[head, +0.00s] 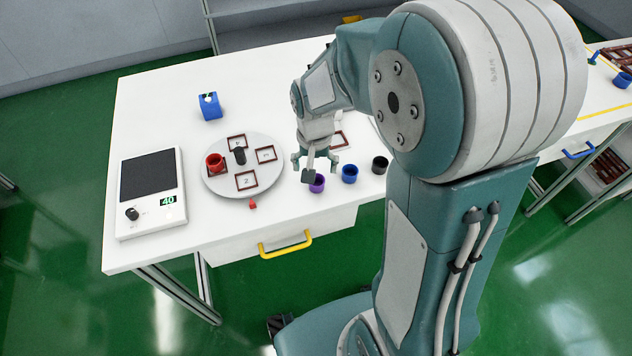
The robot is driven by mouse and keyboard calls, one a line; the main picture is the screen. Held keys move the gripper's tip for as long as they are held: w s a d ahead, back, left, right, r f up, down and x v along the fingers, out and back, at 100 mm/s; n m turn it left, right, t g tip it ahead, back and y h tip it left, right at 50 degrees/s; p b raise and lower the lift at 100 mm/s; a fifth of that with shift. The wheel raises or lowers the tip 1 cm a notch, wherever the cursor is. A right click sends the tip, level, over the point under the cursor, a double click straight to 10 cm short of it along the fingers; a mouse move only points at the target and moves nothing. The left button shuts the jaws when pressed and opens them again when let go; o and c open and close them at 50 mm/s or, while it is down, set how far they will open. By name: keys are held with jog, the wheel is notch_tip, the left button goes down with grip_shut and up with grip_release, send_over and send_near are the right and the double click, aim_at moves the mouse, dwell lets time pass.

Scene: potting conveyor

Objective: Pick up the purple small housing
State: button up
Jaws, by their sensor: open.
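The purple small housing (317,184) is a short open-topped cup. It stands upright on the white table near its front edge, left of a blue housing (350,174). My gripper (315,174) hangs from my arm with its fingers spread, pointing down. It is just above and slightly behind the purple housing in the head view. One finger overlaps the housing's upper left part and hides some of it. I cannot tell whether the finger touches it. Nothing shows between the fingers.
A black housing (380,165) stands right of the blue one. A round grey turntable (214,184) with marked square spots holds a red housing (215,165). A small red piece (252,204), a scale (150,224) and a blue block (209,107) are on the white table (276,92).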

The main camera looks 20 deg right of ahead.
aim_at(317, 183)
jog(key=shift+w+d+f, duration=0.15)
jog(key=shift+f, duration=1.45)
jog(key=shift+w+d+f, duration=0.15)
jog(key=shift+f, duration=1.4)
jog(key=c, duration=0.9)
